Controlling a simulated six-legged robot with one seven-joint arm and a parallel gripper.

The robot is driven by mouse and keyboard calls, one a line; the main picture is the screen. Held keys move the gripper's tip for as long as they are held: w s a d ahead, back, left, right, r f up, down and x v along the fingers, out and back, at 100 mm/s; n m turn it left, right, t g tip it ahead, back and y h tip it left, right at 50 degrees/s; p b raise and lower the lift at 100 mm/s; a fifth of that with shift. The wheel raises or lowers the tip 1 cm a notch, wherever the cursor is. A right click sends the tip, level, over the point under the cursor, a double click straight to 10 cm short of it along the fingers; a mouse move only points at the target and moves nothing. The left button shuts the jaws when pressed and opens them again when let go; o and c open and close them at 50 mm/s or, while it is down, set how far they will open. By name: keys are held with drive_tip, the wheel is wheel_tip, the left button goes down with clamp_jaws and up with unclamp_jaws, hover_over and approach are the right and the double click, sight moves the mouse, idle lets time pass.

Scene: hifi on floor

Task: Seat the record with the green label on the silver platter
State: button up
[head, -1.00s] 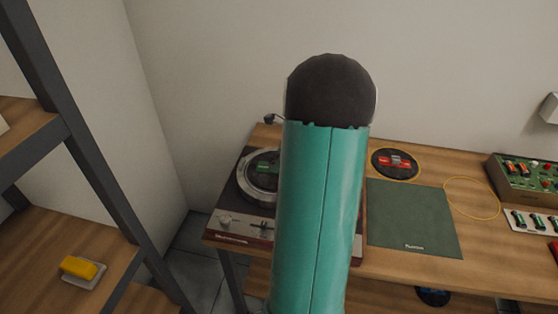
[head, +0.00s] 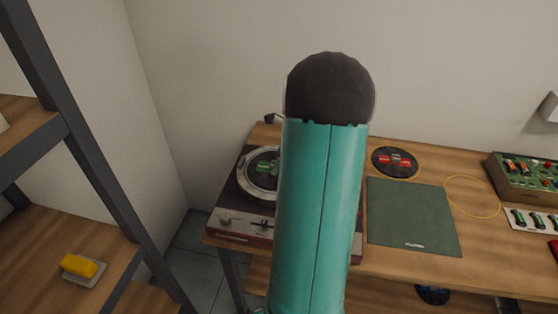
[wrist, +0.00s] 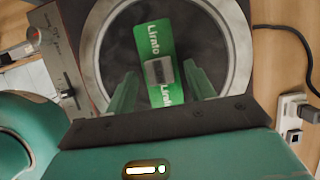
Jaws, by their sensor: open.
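The record with the green label (wrist: 185,30) lies dark and round inside the silver platter (wrist: 91,50) of the turntable in the wrist view. A small grey block stands at the middle of its label. My gripper (wrist: 160,80) is open above the record, one green finger on each side of the label's middle, and no grip shows. In the head view my arm hides my gripper and the right part of the turntable. The green label (head: 265,168) and the platter's rim (head: 243,172) show left of my arm. I cannot tell how flat the record sits.
A record with a red label (head: 396,161) lies at the table's back. A dark green mat (head: 412,218) and an empty yellow ring outline (head: 471,197) are right of my arm. A green control box (head: 525,177) stands far right. A shelf rack (head: 100,190) stands left.

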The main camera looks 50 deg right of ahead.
drive_tip(key=w+a+v, duration=0.1)
drive_tip(key=v, duration=1.8)
drive_tip(key=shift+w+r, duration=0.35)
drive_tip(key=shift+r, duration=0.2)
drive_tip(key=shift+d, duration=0.1)
idle(0.5)
